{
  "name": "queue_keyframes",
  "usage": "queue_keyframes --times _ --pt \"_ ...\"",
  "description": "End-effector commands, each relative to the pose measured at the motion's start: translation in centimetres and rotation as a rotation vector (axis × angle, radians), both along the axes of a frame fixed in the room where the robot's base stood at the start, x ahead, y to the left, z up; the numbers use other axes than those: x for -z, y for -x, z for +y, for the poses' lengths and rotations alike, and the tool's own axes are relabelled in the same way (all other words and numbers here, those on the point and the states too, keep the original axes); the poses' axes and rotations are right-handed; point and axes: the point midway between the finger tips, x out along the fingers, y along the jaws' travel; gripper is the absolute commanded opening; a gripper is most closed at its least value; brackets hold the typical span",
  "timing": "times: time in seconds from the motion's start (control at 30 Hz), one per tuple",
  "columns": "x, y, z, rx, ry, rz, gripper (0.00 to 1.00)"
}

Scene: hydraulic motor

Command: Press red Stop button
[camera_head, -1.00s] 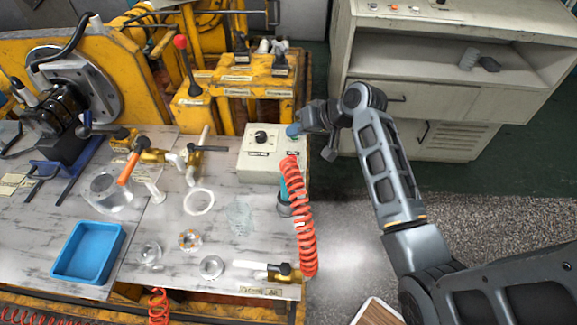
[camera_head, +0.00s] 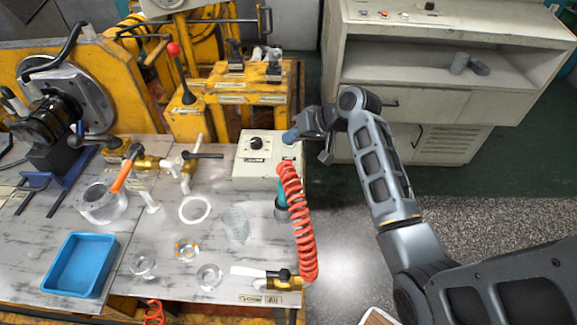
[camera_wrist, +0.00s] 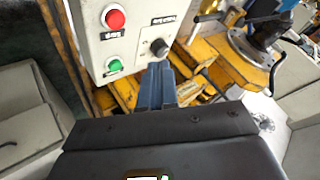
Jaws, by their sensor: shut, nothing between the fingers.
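The red Stop button (camera_wrist: 115,19) is a round red knob in a white ring on the pale control box (camera_wrist: 95,45), with a label beside it in the wrist view. A green button (camera_wrist: 115,65) and a black rotary knob (camera_wrist: 158,47) are on the same face. In the head view the control box (camera_head: 252,170) stands at the table's back right, and my gripper hides its buttons. My gripper (camera_head: 290,137) is at the box's right upper edge; its blue-grey fingers (camera_wrist: 157,75) are shut and empty. In the wrist view the fingertips appear below the black knob, away from the red button.
A red coiled hose (camera_head: 297,220) hangs just in front of the control box. A red-knobbed lever (camera_head: 174,49) and yellow machinery stand behind. A blue tray (camera_head: 78,265), clear rings and valves lie on the table. A pale cabinet (camera_head: 350,85) stands at the back right.

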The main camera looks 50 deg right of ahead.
Motion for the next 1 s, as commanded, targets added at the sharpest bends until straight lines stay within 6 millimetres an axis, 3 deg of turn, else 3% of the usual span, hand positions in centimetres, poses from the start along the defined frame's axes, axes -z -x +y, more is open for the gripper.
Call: queue_keyframes --times 0.03,0.1,0.4,1.0 --pt "1.4 0.0 0.0 0.0 0.0 0.0 0.0" --pt "2.3 0.0 0.0 0.0 0.0 0.0 0.0" --pt "5.5 0.0 0.0 0.0 0.0 0.0 0.0" --pt "6.2 0.0 0.0 -0.001 0.001 0.0 0.0"
